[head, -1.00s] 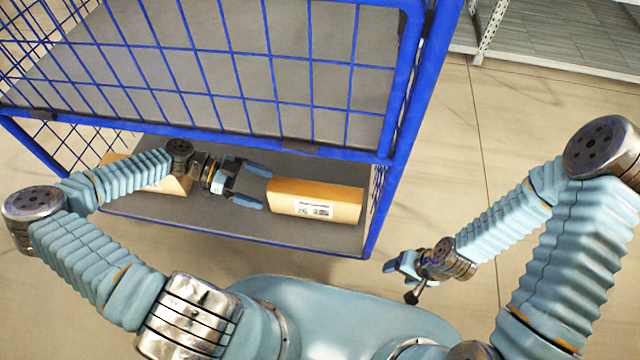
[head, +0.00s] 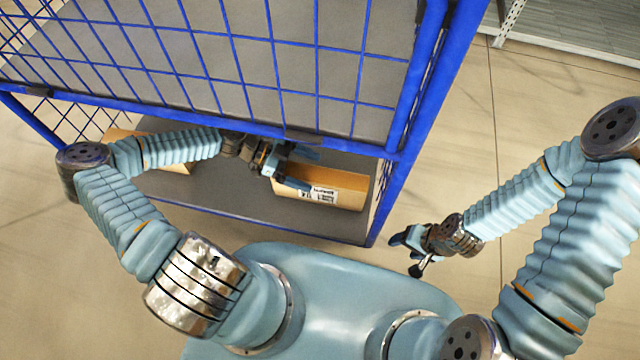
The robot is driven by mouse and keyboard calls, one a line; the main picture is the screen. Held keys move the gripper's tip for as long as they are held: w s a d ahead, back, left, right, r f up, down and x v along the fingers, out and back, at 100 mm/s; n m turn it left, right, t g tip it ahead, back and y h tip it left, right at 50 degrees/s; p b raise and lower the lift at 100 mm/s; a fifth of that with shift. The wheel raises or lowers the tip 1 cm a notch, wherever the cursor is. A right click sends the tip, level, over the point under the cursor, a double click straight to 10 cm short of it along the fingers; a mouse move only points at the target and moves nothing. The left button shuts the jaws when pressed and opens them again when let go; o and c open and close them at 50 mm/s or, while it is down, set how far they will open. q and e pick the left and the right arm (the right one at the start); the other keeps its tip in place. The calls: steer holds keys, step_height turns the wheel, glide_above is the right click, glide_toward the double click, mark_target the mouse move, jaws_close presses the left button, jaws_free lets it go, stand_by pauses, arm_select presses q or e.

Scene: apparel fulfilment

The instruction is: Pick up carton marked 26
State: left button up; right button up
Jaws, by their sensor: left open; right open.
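A brown carton (head: 345,190) with a white printed label lies on the lower shelf of the blue cage cart, near its right end. The label is too small to read, so I cannot tell if it is marked 26. My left gripper (head: 305,172) is open at the carton's left end, its near finger in front of the carton's front face. I cannot tell whether it touches. Another brown carton (head: 120,136) sits at the left end of the shelf, mostly hidden behind my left arm. My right gripper (head: 405,250) is open and empty over the floor, right of the cart.
The cart's lower shelf (head: 225,190) is bare between the cartons. The upper shelf (head: 250,60) and its blue wire mesh hang over the lower one. A blue corner post (head: 425,110) stands right of the carton. The floor to the right is clear.

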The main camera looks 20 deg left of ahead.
mark_target(331, 187)
arm_select(q)
steer(key=x, duration=0.2)
steer(key=shift+d+f, duration=0.1)
steer(key=shift+d, duration=0.25)
jaws_close()
stand_by(0.4)
